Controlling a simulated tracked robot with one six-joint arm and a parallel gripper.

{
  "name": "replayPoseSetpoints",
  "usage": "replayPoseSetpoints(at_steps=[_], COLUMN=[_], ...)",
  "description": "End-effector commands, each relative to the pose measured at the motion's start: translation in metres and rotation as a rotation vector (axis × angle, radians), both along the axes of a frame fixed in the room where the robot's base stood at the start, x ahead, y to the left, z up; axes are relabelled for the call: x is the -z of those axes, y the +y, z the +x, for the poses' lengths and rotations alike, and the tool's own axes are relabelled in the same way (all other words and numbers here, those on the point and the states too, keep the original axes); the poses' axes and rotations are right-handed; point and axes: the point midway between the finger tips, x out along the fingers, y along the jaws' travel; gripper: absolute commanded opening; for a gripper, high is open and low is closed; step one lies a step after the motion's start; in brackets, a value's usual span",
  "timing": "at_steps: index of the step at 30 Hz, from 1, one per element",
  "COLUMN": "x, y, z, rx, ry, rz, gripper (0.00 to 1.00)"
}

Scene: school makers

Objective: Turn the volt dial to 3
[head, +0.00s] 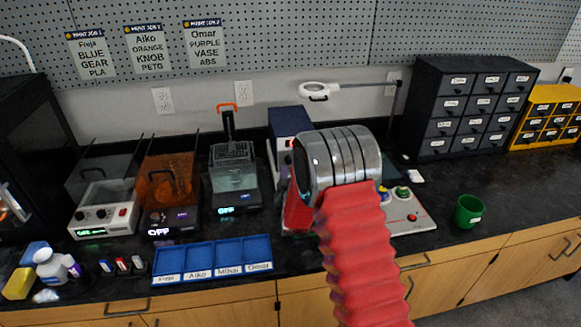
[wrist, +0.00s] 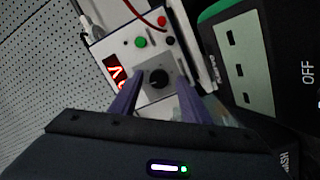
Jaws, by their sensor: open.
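My gripper (wrist: 157,84) is open, with one purple finger on each side of the dial. I cannot tell whether the fingers touch it. In the head view the blue-cased power supply (head: 291,122) stands at the back of the counter, and my red-sleeved arm hides most of its front, the dial and the gripper.
Green (wrist: 141,42) and red (wrist: 162,21) terminals with a red wire sit near the dial. A dark device with a green panel (wrist: 240,60) is close on the right. A glass-tank device (head: 234,180) and a blue tray (head: 212,258) are left of my arm.

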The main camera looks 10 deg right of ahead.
Motion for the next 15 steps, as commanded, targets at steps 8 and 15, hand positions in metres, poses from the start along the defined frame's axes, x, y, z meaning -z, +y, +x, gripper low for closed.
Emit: replayPoseSetpoints(at_steps=[8,15], x=[0.0001,0.0001], y=[-0.0001,0.0001], z=[0.0007,0.0005], rx=[0.000,0.000], ry=[0.000,0.000], rz=[0.000,0.000], gripper=[0.42,0.25])
